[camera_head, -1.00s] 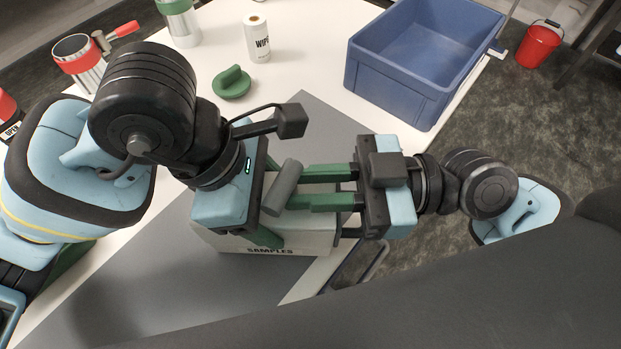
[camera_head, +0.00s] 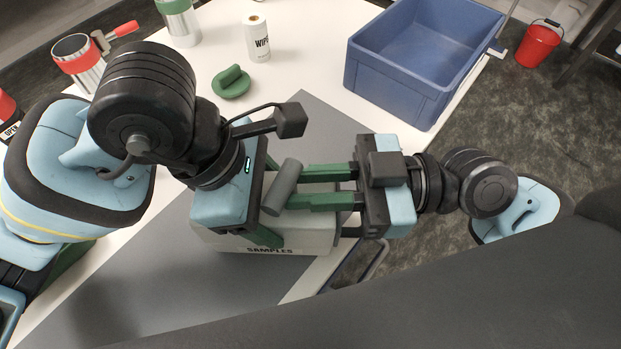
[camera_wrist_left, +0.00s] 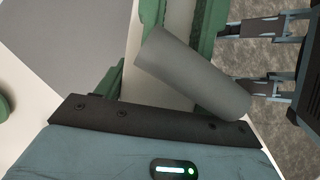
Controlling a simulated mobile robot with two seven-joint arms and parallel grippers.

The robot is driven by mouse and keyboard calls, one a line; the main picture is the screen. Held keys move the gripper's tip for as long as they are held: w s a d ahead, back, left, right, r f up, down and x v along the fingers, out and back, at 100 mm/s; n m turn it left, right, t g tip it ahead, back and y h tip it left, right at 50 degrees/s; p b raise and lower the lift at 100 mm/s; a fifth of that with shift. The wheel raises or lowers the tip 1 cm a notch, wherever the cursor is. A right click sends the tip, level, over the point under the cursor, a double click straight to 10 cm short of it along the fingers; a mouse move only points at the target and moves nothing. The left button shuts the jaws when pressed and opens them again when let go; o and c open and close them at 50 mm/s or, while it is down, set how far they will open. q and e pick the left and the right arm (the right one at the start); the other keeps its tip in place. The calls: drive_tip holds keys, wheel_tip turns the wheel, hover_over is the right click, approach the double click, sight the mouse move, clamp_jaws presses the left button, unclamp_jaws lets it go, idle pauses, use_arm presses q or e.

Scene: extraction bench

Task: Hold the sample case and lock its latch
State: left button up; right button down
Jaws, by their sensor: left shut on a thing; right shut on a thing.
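The sample case (camera_head: 312,238), a pale box marked SAMPLES, lies on the grey mat. My left gripper (camera_head: 275,208) is over its left part, shut with green fingers reaching down to the case; their contact is mostly hidden. A grey cylindrical part (camera_head: 281,187) stands tilted above the case, between the two grippers; it also shows in the left wrist view (camera_wrist_left: 195,75). My right gripper (camera_head: 294,188) comes in from the right, its green fingers at this grey part. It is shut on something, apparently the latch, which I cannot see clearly. The latch's position is hidden.
A blue crate (camera_head: 395,88) stands at the back right of the table. A red bucket (camera_head: 538,46) is on the floor.

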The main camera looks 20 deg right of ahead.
drive_tip(key=shift+f, duration=0.1)
drive_tip(key=c, duration=1.3)
unclamp_jaws()
drive_tip(key=v, duration=1.2)
